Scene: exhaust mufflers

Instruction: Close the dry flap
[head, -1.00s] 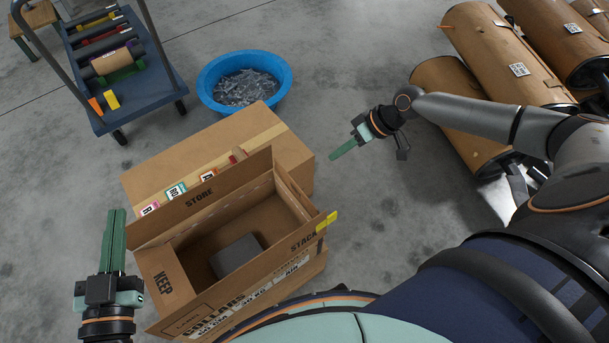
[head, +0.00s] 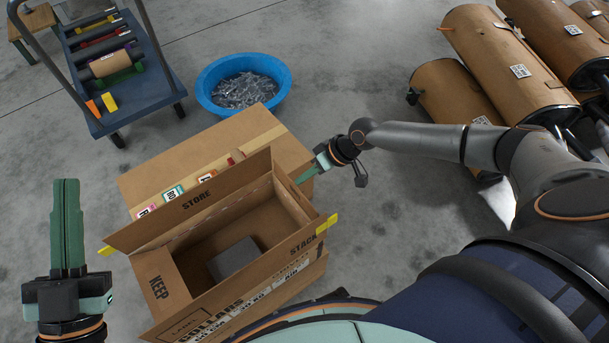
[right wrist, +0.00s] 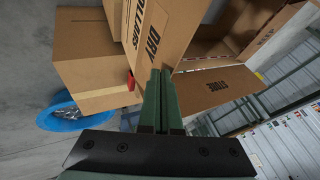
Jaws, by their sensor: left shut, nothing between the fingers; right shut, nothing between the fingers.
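An open cardboard box (head: 265,277) stands in front of me, with a grey block (head: 235,260) inside. Its flaps stand up or lean outward; STORE, KEEP and STACK are readable in the head view. The dry flap (right wrist: 178,32) shows its DRY lettering in the right wrist view; that lettering is hidden in the head view. My right gripper (head: 302,179) is shut and empty, at the box's far right corner. In the right wrist view its fingertips (right wrist: 160,72) overlap the flap's end; contact is unclear. My left gripper (head: 67,182) is shut and empty, left of the box.
A closed cardboard box (head: 155,180) stands directly behind the open one. A blue basin (head: 207,92) of metal parts and a blue cart (head: 150,110) are farther back. Large brown cylinders (head: 455,100) lie at the right. Grey floor (head: 350,235) is clear right of the box.

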